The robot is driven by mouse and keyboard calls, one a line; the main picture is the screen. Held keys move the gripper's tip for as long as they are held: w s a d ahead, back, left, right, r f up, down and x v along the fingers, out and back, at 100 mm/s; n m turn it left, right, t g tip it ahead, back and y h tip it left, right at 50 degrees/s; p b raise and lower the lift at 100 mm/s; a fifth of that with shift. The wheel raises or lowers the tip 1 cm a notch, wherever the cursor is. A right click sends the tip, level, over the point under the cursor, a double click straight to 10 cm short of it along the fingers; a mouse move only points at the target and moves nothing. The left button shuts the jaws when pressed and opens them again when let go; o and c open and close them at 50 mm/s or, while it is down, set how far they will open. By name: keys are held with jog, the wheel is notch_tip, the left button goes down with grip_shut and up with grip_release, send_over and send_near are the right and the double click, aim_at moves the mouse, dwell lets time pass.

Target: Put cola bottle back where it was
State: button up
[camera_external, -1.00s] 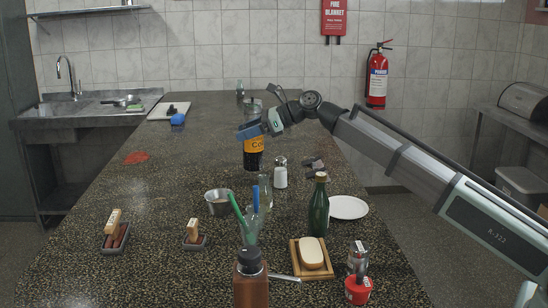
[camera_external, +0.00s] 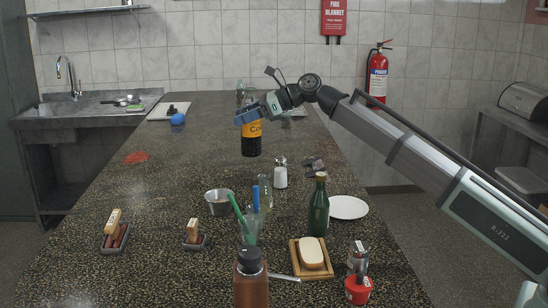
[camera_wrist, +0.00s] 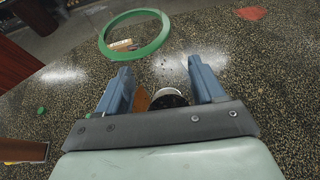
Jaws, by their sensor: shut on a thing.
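The cola bottle (camera_external: 251,140) is dark with an orange label and looks upright in the external view. My gripper (camera_external: 247,116) is shut on its upper part, with blue fingers on either side. Whether the bottle's base is clear of the counter (camera_external: 190,150) I cannot tell for sure. In the wrist view, the bottle's round top (camera_wrist: 168,98) shows between the two fingers of my gripper (camera_wrist: 162,82); the rest of it is mostly hidden behind the gripper's body.
A salt shaker (camera_external: 280,174), metal bowl (camera_external: 218,201), green bottle (camera_external: 319,208) and white plate (camera_external: 348,207) stand nearer the camera. A blue ball (camera_external: 178,119) lies far left. A green ring (camera_wrist: 135,34) shows in the wrist view. The counter's left middle is mostly clear.

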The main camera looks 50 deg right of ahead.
jog(key=s+a+n+g+y, duration=0.2)
jog(key=s+a+n+g, duration=0.1)
jog(key=s+a, duration=1)
jog(key=s+a+n+g+y, duration=0.15)
jog(key=s+a, duration=0.65)
jog(key=a, duration=0.9)
notch_tip(320, 180, down, 18)
jog(key=shift+d, duration=0.3)
jog(key=shift+f+n, duration=0.2)
jog(key=shift+n, duration=0.05)
jog(key=o, duration=1.3)
jog(key=shift+g, duration=0.25)
jog(key=shift+c, duration=0.2)
jog(key=shift+r, duration=0.15)
jog(key=v, duration=1.2)
